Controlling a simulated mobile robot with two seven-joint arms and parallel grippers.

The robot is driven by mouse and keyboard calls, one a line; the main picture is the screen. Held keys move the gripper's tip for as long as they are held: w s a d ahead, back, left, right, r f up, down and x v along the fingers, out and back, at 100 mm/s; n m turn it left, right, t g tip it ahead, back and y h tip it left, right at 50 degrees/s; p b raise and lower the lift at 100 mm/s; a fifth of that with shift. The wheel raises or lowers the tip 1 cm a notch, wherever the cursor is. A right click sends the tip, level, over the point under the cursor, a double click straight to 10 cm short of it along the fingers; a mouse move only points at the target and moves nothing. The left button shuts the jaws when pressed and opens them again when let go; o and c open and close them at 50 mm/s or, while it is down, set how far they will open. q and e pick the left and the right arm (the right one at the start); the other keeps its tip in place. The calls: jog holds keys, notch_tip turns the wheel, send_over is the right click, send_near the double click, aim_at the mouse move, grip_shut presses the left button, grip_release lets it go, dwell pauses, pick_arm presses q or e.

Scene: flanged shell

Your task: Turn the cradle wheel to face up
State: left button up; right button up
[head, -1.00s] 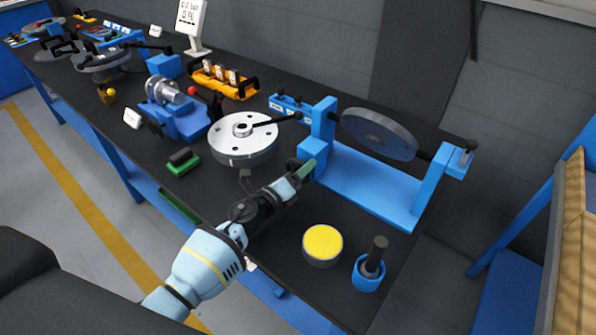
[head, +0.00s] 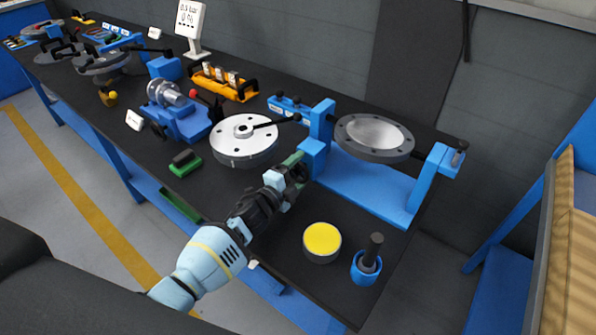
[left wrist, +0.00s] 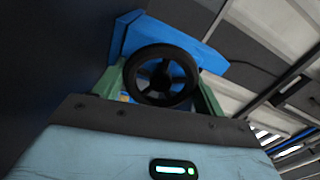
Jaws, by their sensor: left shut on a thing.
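The blue cradle (head: 370,186) stands at the right end of the black bench. Between its two uprights hangs the grey flanged shell (head: 404,152), lying nearly level, with a ring flange around a lighter hollow face. The black cradle wheel (left wrist: 160,76) shows in the left wrist view in front of a blue block. My left gripper (head: 299,166) is at the cradle's left upright. Its green fingers are on both sides of the wheel and shut on it; in the head view the gripper mostly hides the wheel. My right gripper is in neither view.
A yellow-topped tin (head: 321,241) and a blue cup with a black handle (head: 367,262) stand in front of the cradle. A round silver lid (head: 243,140) with a black lever lies left of it. A green-based block (head: 185,163) lies near the front edge.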

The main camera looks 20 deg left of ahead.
pick_arm(q)
jog(key=shift+n, duration=0.6)
jog(key=o, duration=0.9)
jog(key=shift+o, duration=0.2)
jog(key=shift+p+v, duration=0.4)
jog(key=shift+v, duration=3.55)
jog(key=shift+s, duration=0.1)
